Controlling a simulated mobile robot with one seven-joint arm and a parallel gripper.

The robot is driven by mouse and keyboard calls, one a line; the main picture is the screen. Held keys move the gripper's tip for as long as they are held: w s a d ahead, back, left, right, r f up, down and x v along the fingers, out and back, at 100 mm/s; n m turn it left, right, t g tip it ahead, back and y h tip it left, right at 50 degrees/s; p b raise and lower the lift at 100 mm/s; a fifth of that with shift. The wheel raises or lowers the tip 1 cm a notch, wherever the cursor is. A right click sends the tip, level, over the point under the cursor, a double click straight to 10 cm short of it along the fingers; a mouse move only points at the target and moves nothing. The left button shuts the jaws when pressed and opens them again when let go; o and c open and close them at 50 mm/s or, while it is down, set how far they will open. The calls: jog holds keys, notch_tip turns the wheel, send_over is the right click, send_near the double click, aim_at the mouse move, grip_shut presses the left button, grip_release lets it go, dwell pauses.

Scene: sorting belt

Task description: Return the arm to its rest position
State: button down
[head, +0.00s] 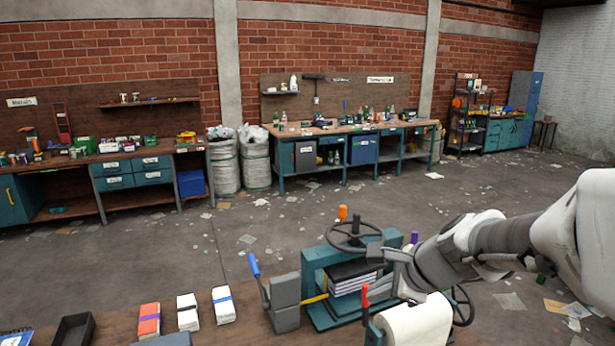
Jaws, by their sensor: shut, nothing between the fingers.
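My arm (470,243) reaches in from the right side of the head view, over the near bench. My gripper (374,257) is at its left end, shut and empty. It is in front of the black handwheel (355,232) and above a stack of dark-covered books (352,277) in a teal press (314,275). I cannot tell whether it touches the press. Part of the press is hidden behind my arm.
On the near bench (255,333) are a grey block with a blue-handled lever (284,292), a red-handled lever (365,300), a white roll (416,322), banded stacks (188,311) and a black tray (74,329). Workbenches (345,130) stand far off along the brick wall. The littered floor between is open.

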jog(key=s+d+n+g+h+b, duration=0.1)
jog(key=s+n+h+b, duration=0.2)
jog(key=s+n, duration=1.5)
jog(key=shift+s+d+n+h, duration=0.15)
jog(key=shift+s+n+h, duration=0.2)
jog(key=shift+n, duration=0.85)
